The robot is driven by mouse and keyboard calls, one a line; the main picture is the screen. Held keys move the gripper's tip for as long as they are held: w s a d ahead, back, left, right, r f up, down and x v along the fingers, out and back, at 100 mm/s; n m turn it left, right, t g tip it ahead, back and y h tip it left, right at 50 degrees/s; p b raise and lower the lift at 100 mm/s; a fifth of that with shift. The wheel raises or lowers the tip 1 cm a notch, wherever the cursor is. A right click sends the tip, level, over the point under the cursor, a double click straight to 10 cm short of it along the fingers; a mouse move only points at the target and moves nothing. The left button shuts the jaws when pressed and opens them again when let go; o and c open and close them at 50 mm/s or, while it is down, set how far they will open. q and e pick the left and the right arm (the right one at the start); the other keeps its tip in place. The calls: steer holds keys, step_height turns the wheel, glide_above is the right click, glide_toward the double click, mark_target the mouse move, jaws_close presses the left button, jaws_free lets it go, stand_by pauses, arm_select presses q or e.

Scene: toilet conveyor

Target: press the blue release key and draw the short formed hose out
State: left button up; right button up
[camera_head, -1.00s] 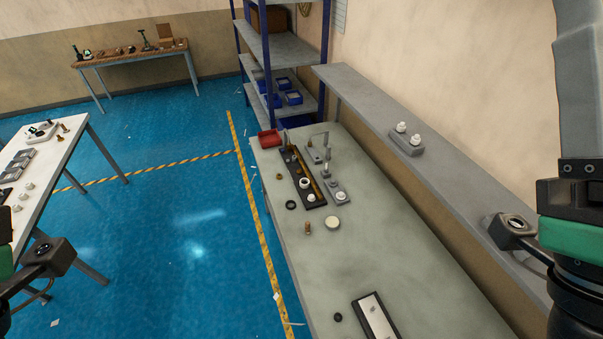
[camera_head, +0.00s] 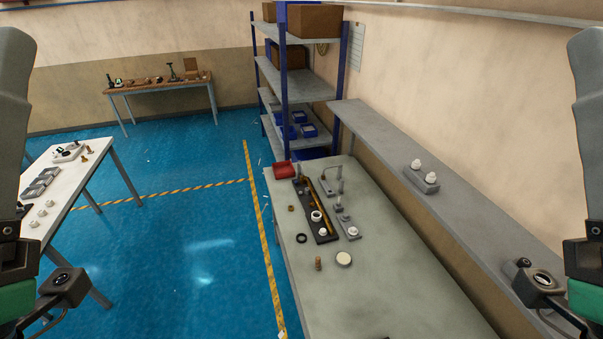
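A dark fixture board (camera_head: 327,233) lies on the grey-green workbench (camera_head: 390,270), with a brass-coloured strip and white ring-shaped fittings on it. A grey plate (camera_head: 347,228) with upright grey posts and a white fitting stands beside it. I cannot make out a blue release key or a short formed hose at this size. My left arm is at the left edge and my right arm at the right edge, both far from the fixtures. The fingertips of both grippers are out of frame.
A red bin (camera_head: 284,170) sits at the bench's far end. A black ring (camera_head: 301,238), a cork-like piece (camera_head: 318,263) and a pale disc (camera_head: 343,258) lie on the bench. A wall shelf (camera_head: 450,216) runs along the right. A white table (camera_head: 80,185) stands left; blue floor lies between.

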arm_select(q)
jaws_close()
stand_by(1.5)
